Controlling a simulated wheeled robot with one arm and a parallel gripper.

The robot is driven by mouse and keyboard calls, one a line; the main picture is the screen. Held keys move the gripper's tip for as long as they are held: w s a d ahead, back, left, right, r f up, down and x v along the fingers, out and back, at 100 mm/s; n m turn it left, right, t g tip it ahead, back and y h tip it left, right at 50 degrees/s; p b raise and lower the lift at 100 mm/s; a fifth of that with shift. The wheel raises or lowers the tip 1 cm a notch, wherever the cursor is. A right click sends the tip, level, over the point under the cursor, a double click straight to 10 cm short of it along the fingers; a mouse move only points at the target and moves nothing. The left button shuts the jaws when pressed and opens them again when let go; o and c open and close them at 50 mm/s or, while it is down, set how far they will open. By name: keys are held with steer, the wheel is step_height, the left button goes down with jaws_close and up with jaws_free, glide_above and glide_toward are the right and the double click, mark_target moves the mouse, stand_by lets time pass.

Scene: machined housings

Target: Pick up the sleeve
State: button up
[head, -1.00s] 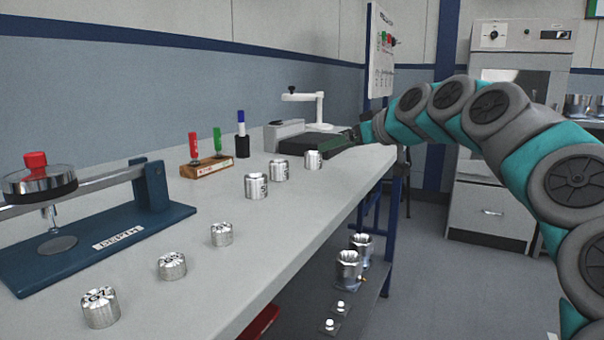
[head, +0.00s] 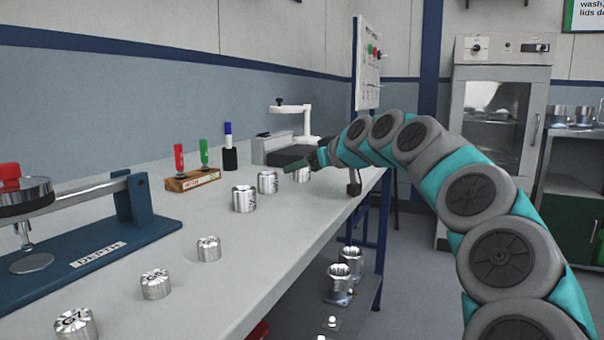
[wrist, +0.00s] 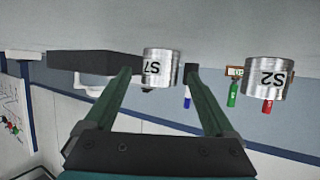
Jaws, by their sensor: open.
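Several silvery metal cylinders stand on the bench; which one is the sleeve is not clear from shape alone. In the wrist view, which is upside down, my gripper (wrist: 158,71) is open, with a cylinder that seems marked S7 (wrist: 161,66) showing between its fingertips. I cannot tell whether it is within the jaws or just beyond them. A cylinder that seems marked S2 (wrist: 267,77) is outside the right finger. In the head view my gripper (head: 290,167) is low over the bench and partly hides the farthest cylinder (head: 302,175). Two more cylinders (head: 268,182) (head: 244,199) stand closer.
A blue depth gauge (head: 96,250) stands at left. A wooden pen holder (head: 192,180), a blue pen in a black stand (head: 229,158) and a dark-platformed instrument (head: 291,154) are at the back. Flared metal parts (head: 340,285) sit on the shelf below.

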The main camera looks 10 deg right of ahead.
steer(key=shift+c, duration=0.2)
jaws_close()
stand_by(0.5)
